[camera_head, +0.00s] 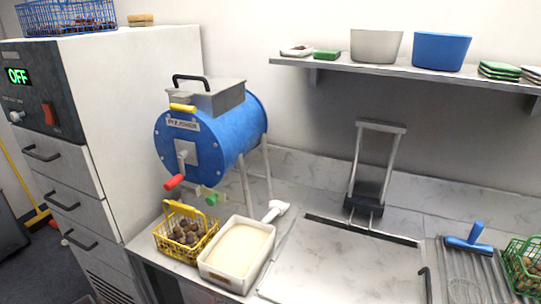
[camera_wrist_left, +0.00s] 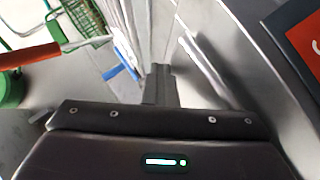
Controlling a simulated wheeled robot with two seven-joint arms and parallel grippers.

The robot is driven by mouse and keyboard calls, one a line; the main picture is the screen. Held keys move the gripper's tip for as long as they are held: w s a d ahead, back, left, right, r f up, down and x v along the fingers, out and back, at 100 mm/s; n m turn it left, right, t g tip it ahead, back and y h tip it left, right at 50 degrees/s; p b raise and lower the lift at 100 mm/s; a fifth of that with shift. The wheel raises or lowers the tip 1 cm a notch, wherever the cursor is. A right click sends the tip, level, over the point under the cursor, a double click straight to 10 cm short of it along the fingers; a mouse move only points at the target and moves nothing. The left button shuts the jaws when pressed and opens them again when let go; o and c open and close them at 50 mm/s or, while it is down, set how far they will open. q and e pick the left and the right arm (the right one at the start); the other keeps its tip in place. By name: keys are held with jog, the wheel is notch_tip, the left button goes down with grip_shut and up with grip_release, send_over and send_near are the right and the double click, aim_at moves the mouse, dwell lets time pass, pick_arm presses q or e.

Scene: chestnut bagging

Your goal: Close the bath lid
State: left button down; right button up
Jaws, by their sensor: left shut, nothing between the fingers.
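No part is plainly marked as the bath or its lid. On the counter at centre right, a pale rectangular panel (camera_head: 345,262) lies in a dark-edged recess. An upright grey metal frame (camera_head: 381,128) stands at its back edge. I cannot tell whether either belongs to the bath. My left gripper (camera_wrist_left: 160,72) shows in the left wrist view, its fingers together and holding nothing. Neither gripper shows in the head view.
A blue drum (camera_head: 235,128) with a red-handled crank (camera_head: 174,182) stands on legs at left. A yellow basket (camera_head: 187,232) and white tray (camera_head: 238,252) sit before it. A blue-handled tool (camera_head: 468,240) and green basket (camera_head: 524,266) are at right. A shelf (camera_head: 335,66) hangs above.

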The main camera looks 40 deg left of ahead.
pick_arm(q)
jog(key=shift+s+f, duration=0.3)
jog(key=shift+f, duration=0.35)
jog(key=shift+s, duration=0.15)
jog(key=shift+s+a+r, duration=0.1)
jog(key=shift+s+r, duration=0.05)
jog(key=shift+s, duration=0.15)
jog(key=v, duration=0.4)
jog(key=r+b+v, duration=0.1)
jog(key=v, duration=0.2)
jog(key=shift+w+a, duration=0.1)
jog(key=shift+w, duration=0.25)
